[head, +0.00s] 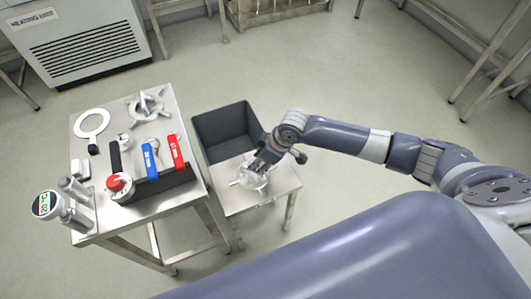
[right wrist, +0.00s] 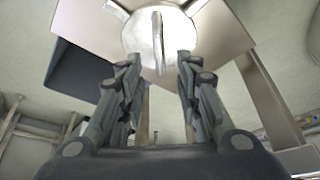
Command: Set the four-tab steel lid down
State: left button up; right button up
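The steel lid (head: 254,179) is on the small low table (head: 232,201), seen partly under my right gripper (head: 259,165). In the right wrist view the lid (right wrist: 138,38) is a bright round disc with an upright handle (right wrist: 158,40) and tabs at its rim. My right gripper (right wrist: 158,62) has its two fingers spread, one on each side of the handle, with gaps between. The fingers appear empty. Whether the lid lies fully flat on the table is hard to tell. My left gripper is not in view.
A dark open bin (head: 227,129) stands behind the small table. Floor to the right is clear.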

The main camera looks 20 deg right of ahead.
jog(key=v, duration=0.5)
jog(key=shift+r, duration=0.15)
